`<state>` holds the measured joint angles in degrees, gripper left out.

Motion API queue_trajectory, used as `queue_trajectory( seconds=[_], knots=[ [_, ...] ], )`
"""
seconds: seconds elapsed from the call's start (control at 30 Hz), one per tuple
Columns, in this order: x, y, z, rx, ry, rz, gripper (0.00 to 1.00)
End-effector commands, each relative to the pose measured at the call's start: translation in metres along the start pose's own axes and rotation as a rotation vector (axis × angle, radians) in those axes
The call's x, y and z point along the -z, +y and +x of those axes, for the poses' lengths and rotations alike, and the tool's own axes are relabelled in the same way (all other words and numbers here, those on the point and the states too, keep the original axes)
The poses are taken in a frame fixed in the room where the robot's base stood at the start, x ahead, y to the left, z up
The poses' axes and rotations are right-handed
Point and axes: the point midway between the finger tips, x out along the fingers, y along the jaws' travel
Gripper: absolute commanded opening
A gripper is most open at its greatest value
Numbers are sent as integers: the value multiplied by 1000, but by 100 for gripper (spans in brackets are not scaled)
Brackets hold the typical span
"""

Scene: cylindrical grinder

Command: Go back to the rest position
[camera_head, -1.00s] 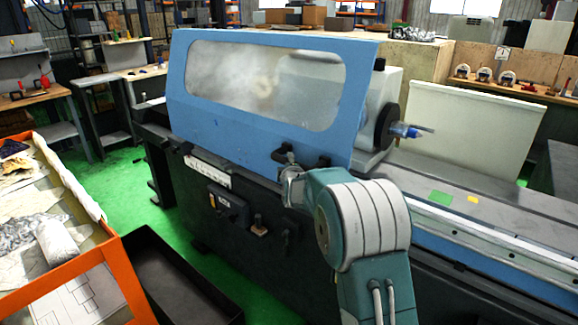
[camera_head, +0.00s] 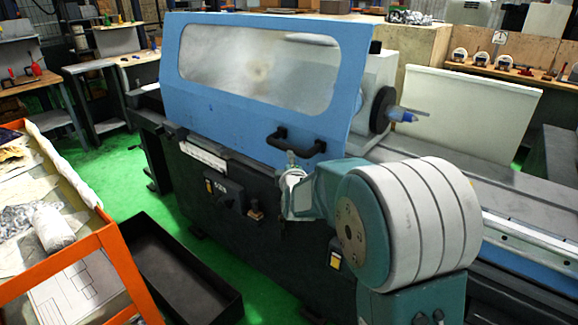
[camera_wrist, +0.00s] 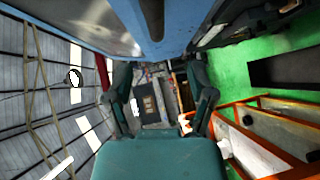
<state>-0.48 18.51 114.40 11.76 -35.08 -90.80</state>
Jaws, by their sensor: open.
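The blue sliding cover (camera_head: 180,85) of the grinder, with its long window (camera_head: 255,72), spans the middle of the head view. Its black handle (camera_head: 292,140) is on the lower right of the front face. My arm reaches in from the lower right, and its wrist end is just below the handle. In the wrist view my gripper (camera_wrist: 160,88) has its two fingers spread with nothing between them. The cover (camera_wrist: 85,15) and its dark handle (camera_wrist: 152,18) show at the top, apart from the fingers. In the head view the fingertips are mostly hidden.
An orange-framed bin (camera_head: 100,245) with papers and wrapped items stands at the left. A black open tray (camera_head: 180,265) lies on the green floor beside it. The machine's grey table (camera_head: 525,200) runs right behind my arm. Workbenches stand behind.

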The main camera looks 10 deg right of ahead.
Motion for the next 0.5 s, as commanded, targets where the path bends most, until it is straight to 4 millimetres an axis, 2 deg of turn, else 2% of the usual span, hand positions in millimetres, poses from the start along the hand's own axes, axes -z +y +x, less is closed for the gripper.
queue_trajectory(
  seconds=[0.37,0.5],
  knots=[
    [0,2,-5,6,2,12,71],
    [4,12,-29,73,14,121,71]
  ],
)
